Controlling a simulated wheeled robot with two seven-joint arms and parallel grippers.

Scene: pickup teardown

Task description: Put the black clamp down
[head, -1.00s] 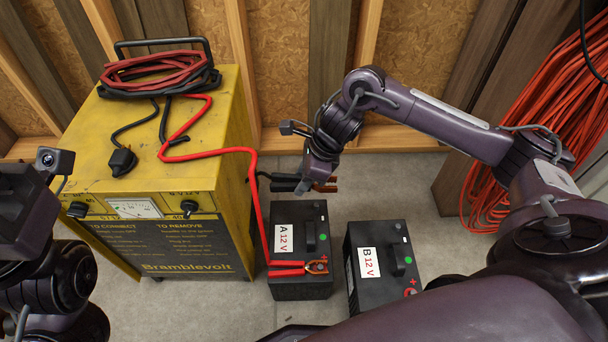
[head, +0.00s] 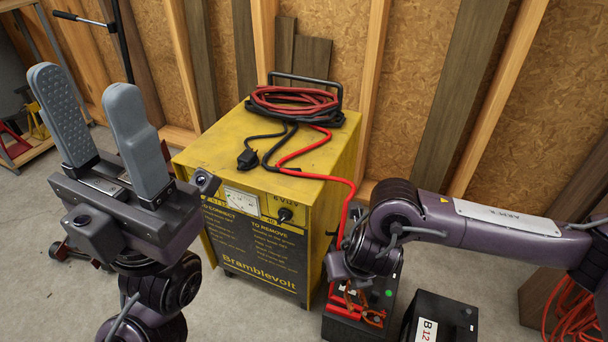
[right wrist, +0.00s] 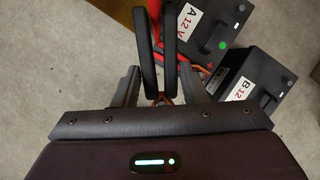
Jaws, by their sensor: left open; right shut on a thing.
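The black clamp (right wrist: 146,55) is between the fingers of my right gripper (right wrist: 160,88), seen in the right wrist view with its two handles pointing away and the floor below. In the head view my right wrist hides the clamp and the fingertips. The red clamp (head: 346,304) lies on the front of battery A (head: 388,286), partly behind my wrist. Battery A also shows in the right wrist view (right wrist: 208,30), upper right of the gripper. My left gripper (head: 92,115) is open, empty and raised, left of the yellow charger (head: 205,160).
The charger carries coiled red and black cables (head: 295,100) and a black plug (head: 247,159). A red cable (head: 348,205) runs down its right side. Battery B (head: 440,318) stands right of battery A. An orange cable coil (head: 575,325) lies far right.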

